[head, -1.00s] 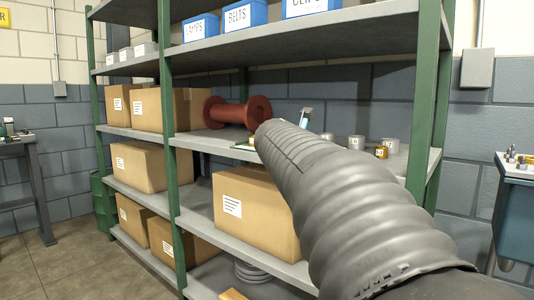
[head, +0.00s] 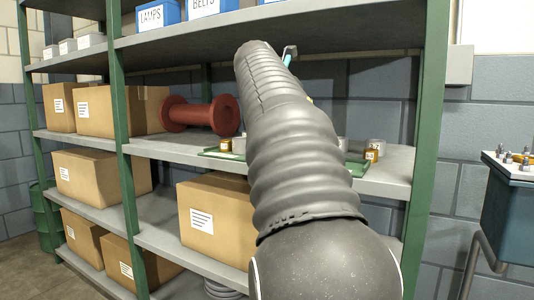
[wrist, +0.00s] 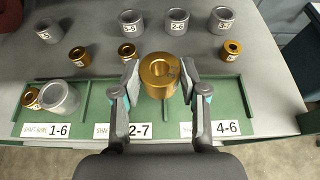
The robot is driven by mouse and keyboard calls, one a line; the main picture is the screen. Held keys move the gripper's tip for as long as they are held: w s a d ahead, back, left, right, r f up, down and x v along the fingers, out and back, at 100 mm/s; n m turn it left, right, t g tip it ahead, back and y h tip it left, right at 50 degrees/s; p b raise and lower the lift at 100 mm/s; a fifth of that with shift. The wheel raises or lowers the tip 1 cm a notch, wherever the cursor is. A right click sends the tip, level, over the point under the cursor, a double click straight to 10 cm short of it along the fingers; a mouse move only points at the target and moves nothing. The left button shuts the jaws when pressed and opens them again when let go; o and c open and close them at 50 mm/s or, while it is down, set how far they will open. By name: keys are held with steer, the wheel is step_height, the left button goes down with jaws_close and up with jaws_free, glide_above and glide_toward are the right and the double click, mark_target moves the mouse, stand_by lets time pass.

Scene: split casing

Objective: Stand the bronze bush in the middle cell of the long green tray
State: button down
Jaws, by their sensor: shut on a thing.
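My gripper (wrist: 160,80) is shut on a bronze bush (wrist: 158,70) in the wrist view, one finger on each side, bore facing the camera. The bush is over the long green tray (wrist: 232,110), near the divider between its middle and right cells; its height above the tray is hard to tell. The middle cell, labelled 2-7, and the right cell, labelled 4-6, show no parts. The left cell, labelled 1-6, holds another bronze bush (wrist: 31,97) and a grey ring (wrist: 60,96). In the head view my arm hides the bush and much of the tray (head: 356,166).
Behind the tray, several grey rings (wrist: 177,22) and bronze bushes (wrist: 127,52) stand on the grey shelf. A red spool (head: 200,114) lies left of the tray. A green upright (head: 428,120) stands to the right, and another shelf (head: 290,25) is above.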

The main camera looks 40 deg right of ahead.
steer(key=w+f, duration=0.2)
steer(key=w, duration=0.1)
steer(key=w+a+f+b, duration=0.1)
steer(key=w+f, duration=0.1)
steer(key=w, duration=0.2)
steer(key=w+f, duration=0.2)
steer(key=w, duration=0.2)
steer(key=shift+a+f, duration=0.35)
steer(key=shift+f+b, duration=1.2)
steer(key=shift+f, duration=0.8)
steer(key=shift+f, duration=0.15)
steer(key=c, duration=0.6)
jaws_free()
steer(key=shift+f, duration=0.1)
steer(key=shift+c, duration=0.2)
steer(key=shift+r, duration=0.35)
steer(key=v, duration=1.2)
steer(key=shift+p, duration=0.45)
steer(key=shift+f, duration=0.1)
